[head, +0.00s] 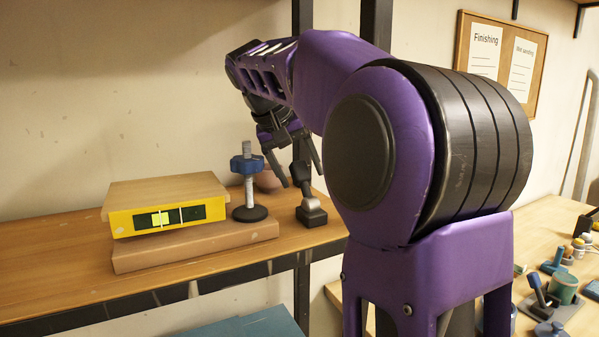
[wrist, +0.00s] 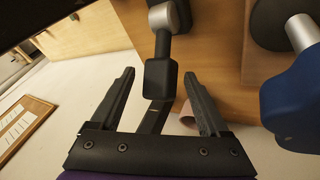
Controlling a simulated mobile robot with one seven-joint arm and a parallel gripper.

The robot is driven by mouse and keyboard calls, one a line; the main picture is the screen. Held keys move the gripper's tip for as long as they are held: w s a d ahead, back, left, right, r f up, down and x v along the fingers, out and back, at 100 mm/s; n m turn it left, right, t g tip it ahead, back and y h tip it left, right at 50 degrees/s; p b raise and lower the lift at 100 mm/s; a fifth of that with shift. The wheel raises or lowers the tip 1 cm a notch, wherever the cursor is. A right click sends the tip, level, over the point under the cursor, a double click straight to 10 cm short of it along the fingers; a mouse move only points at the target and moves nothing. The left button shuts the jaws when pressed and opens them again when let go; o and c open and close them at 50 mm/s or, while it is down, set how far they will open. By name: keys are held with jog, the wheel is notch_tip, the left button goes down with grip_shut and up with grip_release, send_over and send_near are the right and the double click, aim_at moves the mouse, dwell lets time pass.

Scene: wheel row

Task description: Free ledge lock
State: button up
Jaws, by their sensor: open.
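A small dark lever with a grey metal joint and a black foot (head: 311,216) stands on the wooden ledge, right of the yellow-fronted block. I take it to be the ledge lock, though no label shows. In the wrist view its dark squared end (wrist: 160,79) lies between my fingers, with the grey joint beyond. My gripper (head: 299,174) points down over the lever, its upper part hidden behind the fingers in the head view. In the wrist view my gripper (wrist: 159,74) is open, one finger on each side of the lever, with gaps showing.
A blue star knob (head: 247,164) on a threaded post with a round black foot stands left of the lever. The yellow-fronted block (head: 168,218) with a wooden top sits on a brown board (head: 200,247). A pinkish bowl (head: 268,181) is behind. A workbench with tools (head: 560,275) is at right.

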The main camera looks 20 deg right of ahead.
grip_shut()
dwell(0.5)
dwell(1.0)
